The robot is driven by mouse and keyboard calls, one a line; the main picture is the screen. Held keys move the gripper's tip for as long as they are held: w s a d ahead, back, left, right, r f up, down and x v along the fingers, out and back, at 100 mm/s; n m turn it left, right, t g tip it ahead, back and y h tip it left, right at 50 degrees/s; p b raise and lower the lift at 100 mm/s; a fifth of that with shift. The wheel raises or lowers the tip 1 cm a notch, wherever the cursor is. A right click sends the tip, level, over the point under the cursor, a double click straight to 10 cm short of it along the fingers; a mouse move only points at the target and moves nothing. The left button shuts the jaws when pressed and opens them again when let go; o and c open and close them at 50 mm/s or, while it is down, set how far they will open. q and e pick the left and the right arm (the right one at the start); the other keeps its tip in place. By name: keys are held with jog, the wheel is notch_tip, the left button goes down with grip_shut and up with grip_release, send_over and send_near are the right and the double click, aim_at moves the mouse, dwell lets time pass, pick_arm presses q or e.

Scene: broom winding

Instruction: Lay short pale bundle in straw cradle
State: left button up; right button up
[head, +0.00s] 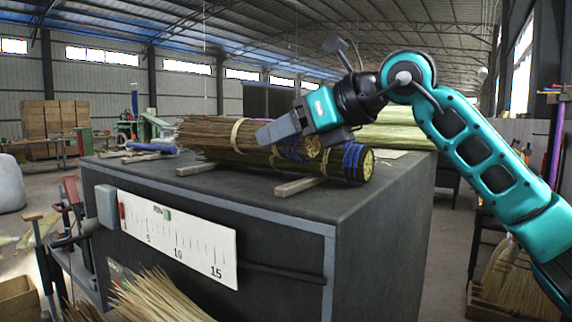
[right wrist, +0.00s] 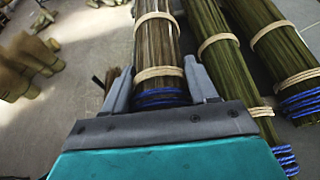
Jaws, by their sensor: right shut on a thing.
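My right gripper (head: 280,130) reaches over the bench from the right. It is shut on a brownish, pale bundle (head: 208,131) with a light band and a blue binding near its cut end. In the right wrist view the same bundle (right wrist: 157,45) lies between the two fingers (right wrist: 160,84). In the head view it sits above and behind a greener bundle (head: 333,166); whether they touch cannot be told. In the right wrist view two green bundles (right wrist: 222,62) lie to its right. No straw cradle can be clearly singled out; wooden slats (head: 300,186) lie under the bundles. My left gripper does not show.
The dark bench top (head: 140,170) is bare at its front left. A white ruler board (head: 178,238) hangs on the bench front. Loose straw (head: 155,298) stands below it. A blue item (head: 152,147) lies at the back left. More pale straw (head: 395,132) lies behind my arm.

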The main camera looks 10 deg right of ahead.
jog(key=shift+f, duration=2)
jog(key=shift+f+b, duration=0.15)
jog(key=shift+b, duration=0.2)
jog(key=o, duration=1.1)
jog(key=shift+c, duration=0.2)
jog(key=shift+f, duration=0.1)
jog(key=v, duration=1.3)
jog(key=shift+r, duration=0.25)
